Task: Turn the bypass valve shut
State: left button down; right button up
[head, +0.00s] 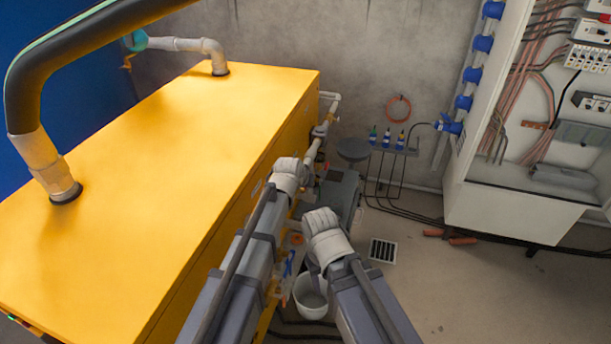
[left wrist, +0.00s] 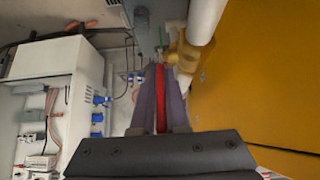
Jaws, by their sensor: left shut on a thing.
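In the left wrist view a long red lever (left wrist: 160,98) lies between the two grey fingers of my left gripper (left wrist: 158,72), which is shut on it. A brass-coloured valve body (left wrist: 178,50) sits just beyond, beside a white pipe (left wrist: 205,18). The lever's joint to the valve is partly hidden by the fingers. In the head view my left wrist is close along the yellow tank unit's (head: 170,150) right side and hides the lever. My right arm is to the right of it, over the floor; its fingers are not clear to see.
A white bucket (head: 309,300) stands on the floor below my arms. An open electrical cabinet (head: 550,200) is at the right, with blue sockets on its side. Black hoses (head: 400,212) cross the floor near a drain grate (head: 383,251). Floor at the lower right is clear.

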pick_arm(q)
jog(key=g+p, duration=0.1)
jog(key=w+g+y+p, duration=0.1)
jog(key=g, duration=0.1)
jog(key=w+g+p, duration=0.1)
jog(key=g, duration=0.1)
jog(key=shift+w+d+r+y+p, duration=0.1)
jog(key=shift+d+y+p, duration=0.1)
jog(key=shift+y+p, duration=0.2)
dwell(0.4)
jog(key=c, duration=1.2)
grip_release()
jog(key=shift+g, duration=0.3)
jog(key=shift+c, duration=0.2)
jog(key=p+v, duration=0.7)
jog(key=shift+r+p, duration=0.35)
